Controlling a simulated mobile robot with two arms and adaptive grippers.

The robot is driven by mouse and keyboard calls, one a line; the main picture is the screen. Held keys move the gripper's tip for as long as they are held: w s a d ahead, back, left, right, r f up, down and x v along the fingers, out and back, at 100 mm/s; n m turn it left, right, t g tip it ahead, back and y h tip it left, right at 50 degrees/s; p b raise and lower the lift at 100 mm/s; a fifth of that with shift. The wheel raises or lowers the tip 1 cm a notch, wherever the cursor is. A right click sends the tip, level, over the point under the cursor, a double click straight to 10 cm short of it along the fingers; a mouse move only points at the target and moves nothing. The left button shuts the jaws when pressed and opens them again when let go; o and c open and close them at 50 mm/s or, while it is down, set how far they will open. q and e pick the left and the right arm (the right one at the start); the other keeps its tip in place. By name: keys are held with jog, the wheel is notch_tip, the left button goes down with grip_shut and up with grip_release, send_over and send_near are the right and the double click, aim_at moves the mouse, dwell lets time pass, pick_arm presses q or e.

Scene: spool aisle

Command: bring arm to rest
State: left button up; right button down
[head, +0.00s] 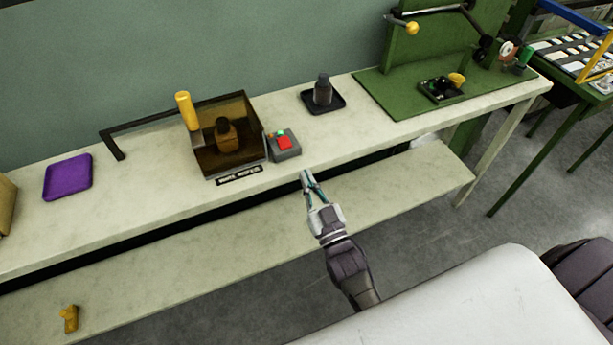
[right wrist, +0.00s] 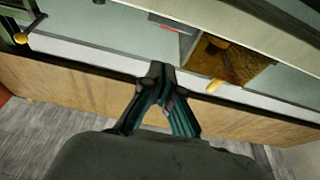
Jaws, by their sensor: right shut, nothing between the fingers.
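My right gripper (head: 306,174) is shut and empty in the head view. It is held in front of the workbench's front edge, just below and to the right of the grey control box with the red button (head: 284,143). It touches nothing that I can see. In the right wrist view its fingertips (right wrist: 157,68) meet, with the bench edge beyond them. My left gripper is not in view.
The long pale workbench (head: 130,215) has a lower shelf. On it stand an amber box (head: 240,167), a purple tray (head: 68,178), a black tray with a dark bottle (head: 322,91) and a green fixture (head: 390,100).

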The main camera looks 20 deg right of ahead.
dwell(0.3)
jog(key=s+f+g, duration=0.4)
jog(key=f, duration=0.7)
jog(key=s+a+f+n+g, duration=0.1)
jog(key=s+f+g, duration=0.3)
jog(key=f, duration=0.7)
jog(key=s+f+g, duration=0.3)
jog(key=s+f, duration=0.2)
jog(key=f, duration=0.6)
jog(key=s+d+f+g, duration=0.2)
jog(key=s+f, duration=0.3)
jog(key=s, duration=0.4)
jog(key=s+d+f+g, duration=0.2)
jog(key=s+f+g, duration=0.2)
jog(key=s, duration=0.6)
jog(key=s+d+f+n+g, duration=0.1)
jog(key=s+d+f+g, duration=0.1)
jog(key=s+f, duration=0.4)
jog(key=s+g, duration=0.1)
jog(key=s, duration=0.2)
jog(key=shift+s+h, duration=0.35)
jog(key=shift+h, duration=0.05)
jog(key=shift+f, duration=0.1)
